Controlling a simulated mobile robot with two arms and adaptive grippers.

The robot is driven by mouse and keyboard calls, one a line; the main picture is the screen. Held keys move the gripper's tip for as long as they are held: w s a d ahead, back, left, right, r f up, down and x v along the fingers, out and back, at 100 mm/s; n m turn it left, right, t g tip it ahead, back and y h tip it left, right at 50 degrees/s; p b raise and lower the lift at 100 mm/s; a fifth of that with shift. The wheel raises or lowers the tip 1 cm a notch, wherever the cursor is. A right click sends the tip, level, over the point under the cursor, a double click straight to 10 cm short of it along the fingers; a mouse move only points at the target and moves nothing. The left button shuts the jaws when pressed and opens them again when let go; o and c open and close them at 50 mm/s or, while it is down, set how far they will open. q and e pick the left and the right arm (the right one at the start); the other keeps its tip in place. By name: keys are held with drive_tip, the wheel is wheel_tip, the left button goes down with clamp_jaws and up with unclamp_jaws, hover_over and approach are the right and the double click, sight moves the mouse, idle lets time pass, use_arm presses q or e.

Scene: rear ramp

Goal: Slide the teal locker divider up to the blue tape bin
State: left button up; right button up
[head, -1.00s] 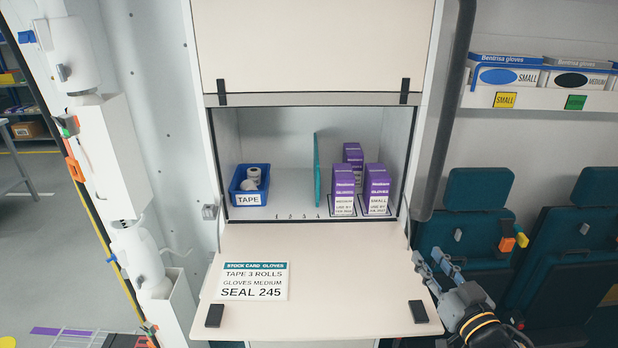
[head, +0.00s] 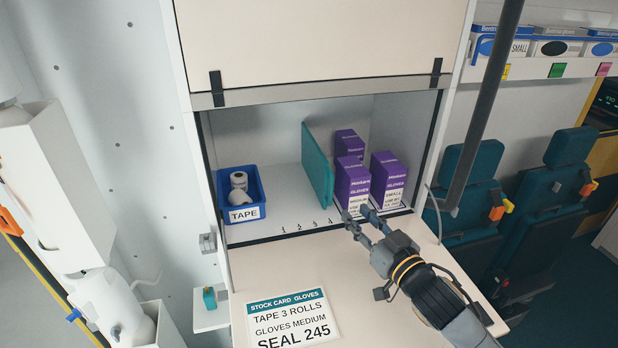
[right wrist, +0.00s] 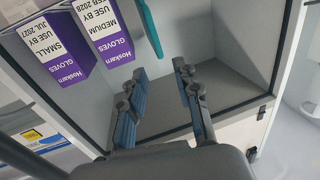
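The teal divider (head: 318,165) stands upright inside the open locker, between the blue tape bin (head: 241,213) on the left and purple glove boxes on the right. A clear gap lies between divider and bin. My right gripper (head: 357,214) is open and empty at the locker's front edge, in front of the glove boxes and right of the divider. In the right wrist view, its open fingers (right wrist: 163,85) show below the divider's edge (right wrist: 150,28), apart from it. The tape bin is not seen there. My left gripper is not in view.
Purple glove boxes (head: 352,183) stand close on the divider's right. Numbered marks run along the locker floor's front edge. A stock card (head: 292,318) lies on the fold-down shelf (head: 385,318). The locker floor (head: 285,205) between bin and divider is clear.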

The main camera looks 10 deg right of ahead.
sight(332, 185)
drive_tip(key=x, duration=0.5)
drive_tip(key=b+x, duration=0.1)
drive_tip(key=x, duration=0.5)
drive_tip(key=shift+w+d, duration=0.15)
drive_tip(key=shift+w, duration=0.15)
drive_tip(key=shift+x, duration=0.75)
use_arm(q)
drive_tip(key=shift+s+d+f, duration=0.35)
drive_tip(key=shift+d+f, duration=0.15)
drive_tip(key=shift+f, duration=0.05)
use_arm(e)
drive_tip(key=c, duration=0.6)
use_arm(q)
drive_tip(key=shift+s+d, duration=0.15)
use_arm(e)
clamp_jaws()
